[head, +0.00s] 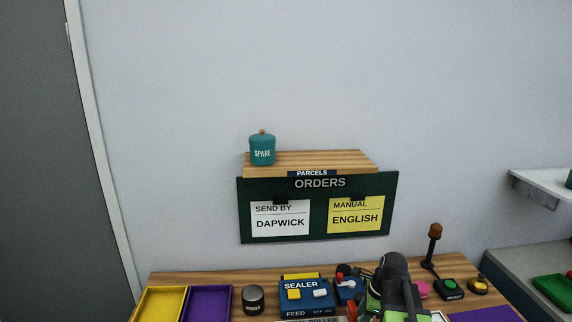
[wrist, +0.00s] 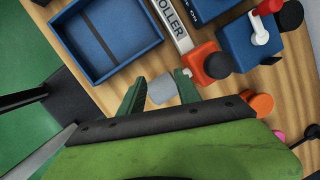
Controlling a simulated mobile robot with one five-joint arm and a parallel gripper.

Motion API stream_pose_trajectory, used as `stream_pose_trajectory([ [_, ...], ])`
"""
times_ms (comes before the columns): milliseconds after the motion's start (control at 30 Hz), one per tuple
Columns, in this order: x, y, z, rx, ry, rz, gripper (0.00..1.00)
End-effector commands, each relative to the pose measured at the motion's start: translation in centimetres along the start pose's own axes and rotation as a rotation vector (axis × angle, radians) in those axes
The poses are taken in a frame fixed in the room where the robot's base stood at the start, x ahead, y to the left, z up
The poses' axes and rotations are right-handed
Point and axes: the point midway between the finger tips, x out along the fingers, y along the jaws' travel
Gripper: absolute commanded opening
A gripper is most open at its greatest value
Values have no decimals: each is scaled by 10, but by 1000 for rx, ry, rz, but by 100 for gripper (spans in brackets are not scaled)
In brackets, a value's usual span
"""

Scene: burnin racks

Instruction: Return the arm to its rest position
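My arm (head: 395,285) rises over the front of the wooden workbench in the head view, dark at its top with green parts below. In the wrist view my gripper (wrist: 161,82) shows two green fingers standing apart, so it is open. A small light-grey piece (wrist: 162,92) shows between the fingers against the bench. I cannot tell whether it touches them, but no grip is visible. The fingertips do not show clearly in the head view.
On the bench stand a blue sealer (head: 306,297), a dark round tin (head: 253,299), yellow (head: 165,304) and purple (head: 208,303) trays, and a lamp post (head: 431,250). The wrist view shows a blue tray (wrist: 107,77) and red block (wrist: 202,62) nearby. Behind is an orders board (head: 318,208).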

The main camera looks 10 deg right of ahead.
Motion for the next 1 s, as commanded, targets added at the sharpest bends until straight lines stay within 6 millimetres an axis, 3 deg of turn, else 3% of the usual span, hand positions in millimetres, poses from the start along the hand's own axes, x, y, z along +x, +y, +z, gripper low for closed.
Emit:
stream_pose_trajectory([
  [33,9,18,36,-159,14,25,40],
  [100,18,40,74,-395,35,56,40],
  [200,27,73,114,-757,65,105,40],
  [267,29,87,124,-949,80,132,40],
  [400,27,104,115,-1330,106,197,40],
  [600,23,109,100,-1756,100,279,40],
  [733,24,111,102,-1886,80,295,40],
  [1000,24,110,103,-1902,78,295,40],
])
